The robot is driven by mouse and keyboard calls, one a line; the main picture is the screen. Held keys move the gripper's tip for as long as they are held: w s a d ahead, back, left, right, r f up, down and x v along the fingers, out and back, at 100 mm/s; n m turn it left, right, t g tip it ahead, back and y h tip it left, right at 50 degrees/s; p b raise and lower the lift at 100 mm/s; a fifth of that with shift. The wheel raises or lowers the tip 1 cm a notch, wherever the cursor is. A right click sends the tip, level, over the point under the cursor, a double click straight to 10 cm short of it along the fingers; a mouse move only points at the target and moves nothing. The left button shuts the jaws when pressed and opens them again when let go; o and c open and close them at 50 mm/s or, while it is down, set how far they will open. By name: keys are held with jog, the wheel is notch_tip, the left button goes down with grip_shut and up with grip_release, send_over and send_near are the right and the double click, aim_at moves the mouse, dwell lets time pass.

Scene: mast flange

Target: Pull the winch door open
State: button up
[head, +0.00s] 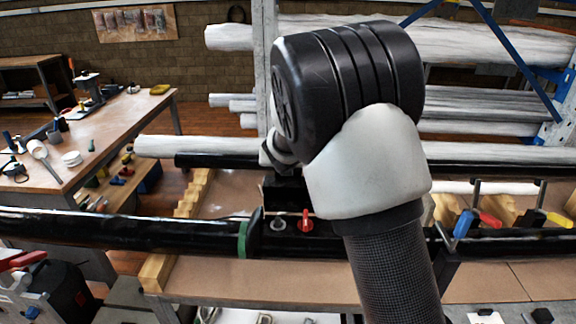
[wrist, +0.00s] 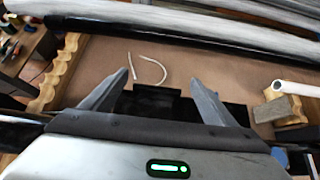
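The black mast tube (head: 120,231) lies across the bench on wooden supports, with a green band (head: 243,240) near its dark end flange. A red-handled fitting (head: 305,220) and a grey one (head: 278,224) sit to the right of the flange. In the wrist view my gripper (wrist: 158,73) is open, its two grey fingers wide apart. A dark rectangular panel (wrist: 156,102) shows between the fingers; I cannot tell whether it is the winch door or whether a finger touches it. In the head view my arm hides the gripper and much of the mast there.
A pale cord (wrist: 150,68) lies on the brown bench top beyond the fingers. Notched wooden supports (head: 193,195) hold the tubes. Clamps with blue (head: 464,223) and red handles stand at the right. A workbench with tools (head: 110,130) is at the left.

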jog(key=shift+s+f, duration=0.1)
jog(key=shift+f, duration=0.2)
jog(key=p+v, duration=0.3)
jog(key=v, duration=1.4)
jog(key=shift+r, duration=0.25)
jog(key=shift+d, duration=0.15)
jog(key=s+d+r+m+g+h, duration=0.1)
jog(key=s+d+r+m+g, duration=0.15)
jog(key=s+d+m, duration=0.65)
jog(key=s+d+r+m+g+h, duration=0.1)
jog(key=s+d+r+m, duration=0.2)
jog(key=s+d+m, duration=0.55)
jog(key=s+a+m+y, duration=0.1)
jog(key=s+a+m, duration=0.1)
jog(key=s+m, duration=0.3)
jog(key=s+a+f+m+g+y, duration=0.1)
jog(key=s+m, duration=0.4)
jog(key=m, duration=0.7)
jog(key=shift+s+a+f+y, duration=0.3)
jog(key=shift+a+y, duration=0.2)
jog(key=shift+a, duration=0.45)
jog(key=shift+m+g, duration=0.25)
